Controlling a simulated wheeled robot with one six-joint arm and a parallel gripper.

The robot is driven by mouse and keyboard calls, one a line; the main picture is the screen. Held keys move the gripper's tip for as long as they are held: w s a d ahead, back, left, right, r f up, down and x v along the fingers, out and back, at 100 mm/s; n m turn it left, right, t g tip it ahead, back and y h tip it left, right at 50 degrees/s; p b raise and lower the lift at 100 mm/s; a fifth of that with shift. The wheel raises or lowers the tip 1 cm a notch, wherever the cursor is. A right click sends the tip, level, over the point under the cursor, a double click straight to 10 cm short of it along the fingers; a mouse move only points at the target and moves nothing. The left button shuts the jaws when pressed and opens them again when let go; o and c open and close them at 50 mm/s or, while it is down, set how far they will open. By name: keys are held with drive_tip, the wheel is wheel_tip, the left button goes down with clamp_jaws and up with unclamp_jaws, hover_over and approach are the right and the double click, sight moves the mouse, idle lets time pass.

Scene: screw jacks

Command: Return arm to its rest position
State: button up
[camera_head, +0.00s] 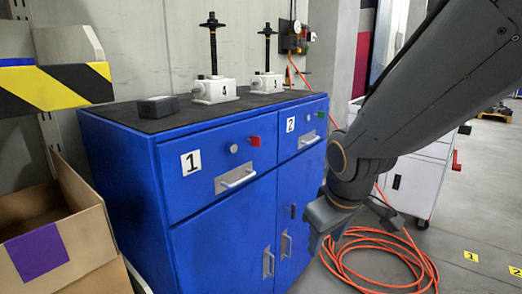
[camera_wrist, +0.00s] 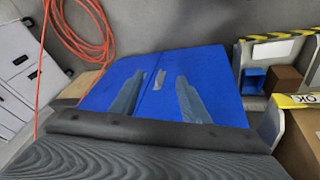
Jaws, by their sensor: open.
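My gripper (camera_head: 322,238) hangs at the end of my dark grey arm, in front of the right side of the blue cabinet (camera_head: 215,225) in the head view. It looks apart from the cabinet, though the exact gap is hard to tell. In the wrist view my gripper (camera_wrist: 161,78) shows two grey fingers spread apart with nothing between them. Blue cabinet panels (camera_wrist: 215,72) lie beyond the fingers. My arm reaches in from the upper right of the head view.
Screw jack 4 (camera_head: 214,90), another jack (camera_head: 266,82) and a dark box (camera_head: 158,107) stand on the cabinet top. An orange hose (camera_head: 375,235) lies coiled on the floor. A white tool cabinet (camera_head: 420,185) stands behind my arm. Cardboard boxes (camera_head: 85,225) are at left.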

drive_tip(key=s+a+m+g, duration=0.3)
drive_tip(key=s+m+g, duration=0.1)
drive_tip(key=s, duration=0.8)
drive_tip(key=d+r+m+p, duration=0.2)
drive_tip(key=d+r+p, duration=0.6)
drive_tip(key=p, duration=0.8)
drive_tip(key=shift+d, duration=0.2)
